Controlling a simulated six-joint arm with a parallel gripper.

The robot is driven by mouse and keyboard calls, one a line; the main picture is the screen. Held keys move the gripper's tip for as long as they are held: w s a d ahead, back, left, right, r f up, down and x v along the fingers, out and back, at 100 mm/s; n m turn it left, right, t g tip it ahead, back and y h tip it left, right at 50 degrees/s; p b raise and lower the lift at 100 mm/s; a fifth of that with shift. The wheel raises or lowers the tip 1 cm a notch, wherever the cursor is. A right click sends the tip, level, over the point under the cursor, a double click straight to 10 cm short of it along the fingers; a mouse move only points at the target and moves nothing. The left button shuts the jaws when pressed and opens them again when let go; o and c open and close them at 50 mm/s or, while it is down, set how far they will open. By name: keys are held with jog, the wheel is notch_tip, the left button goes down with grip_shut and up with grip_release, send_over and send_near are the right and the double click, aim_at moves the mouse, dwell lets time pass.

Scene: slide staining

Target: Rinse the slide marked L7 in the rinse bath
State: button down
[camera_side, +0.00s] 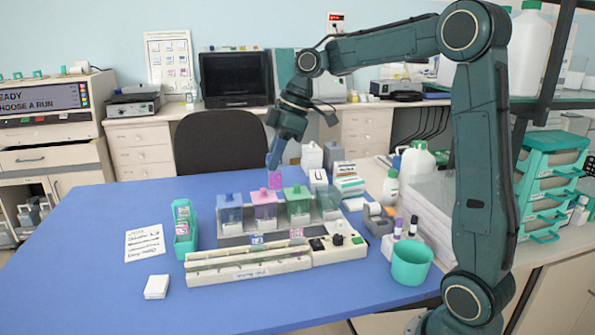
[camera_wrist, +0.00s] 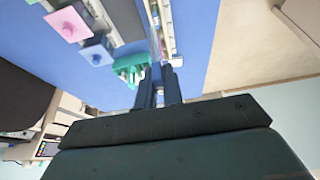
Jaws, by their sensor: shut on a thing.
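My gripper (camera_side: 272,164) is shut on a pink-stained slide (camera_side: 275,180), which hangs upright above the row of baths, near the pink and green ones. Its mark is too small to read. In the wrist view my gripper (camera_wrist: 158,82) points down, with the slide seen nearly edge-on. The baths stand in a row: one with a blue lid (camera_side: 230,201), one with a pink lid (camera_side: 264,198), one with a green lid (camera_side: 297,194), and a greyish clear one (camera_side: 328,204) at the right end. I cannot tell which is the rinse bath.
A green slide box (camera_side: 184,242) stands left of the baths. A long cream device (camera_side: 245,269) lies in front. A handwritten sheet (camera_side: 145,243) and a white block (camera_side: 157,286) lie left. Bottles, boxes and a teal cup (camera_side: 411,264) crowd the right. The table's left is mostly clear.

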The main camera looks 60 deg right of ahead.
jog(key=shift+d, duration=0.15)
jog(key=d+f, duration=0.5)
jog(key=d, duration=0.8)
jog(key=d+f, duration=0.5)
jog(key=d, duration=0.9)
jog(key=shift+d, duration=0.25)
jog(key=shift+s+f, duration=0.1)
jog(key=shift+f, duration=0.15)
jog(key=shift+f, duration=4.05)
notch_tip(320, 180, up, 10)
jog(key=shift+f, duration=0.2)
